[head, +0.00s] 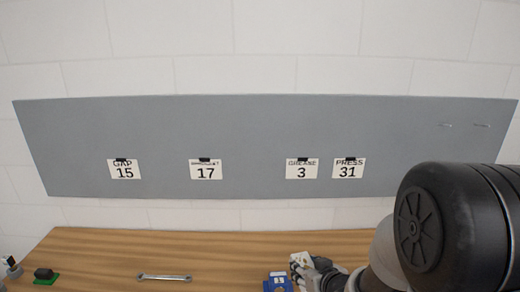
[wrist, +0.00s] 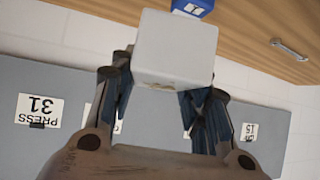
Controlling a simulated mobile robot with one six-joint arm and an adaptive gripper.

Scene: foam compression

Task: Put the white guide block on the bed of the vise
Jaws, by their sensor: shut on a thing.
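The white guide block (wrist: 174,52) is between the two fingers of my gripper (wrist: 165,85) in the wrist view, and the gripper is shut on it. In the head view the white block (head: 299,259) shows at the fingertips of my gripper (head: 314,267), at the lower middle right. A blue thing with a white mark (head: 277,282), which looks like the vise, is below and left of the block at the bottom edge. It also shows at the top of the wrist view (wrist: 193,6), partly behind the block. Its bed cannot be made out.
A wooden bench top (head: 215,255) runs along the wall. A wrench (head: 164,277) lies on it, with a black and green thing (head: 45,275) at the far left. A grey board (head: 250,130) with several number cards hangs behind. The bench between wrench and vise is clear.

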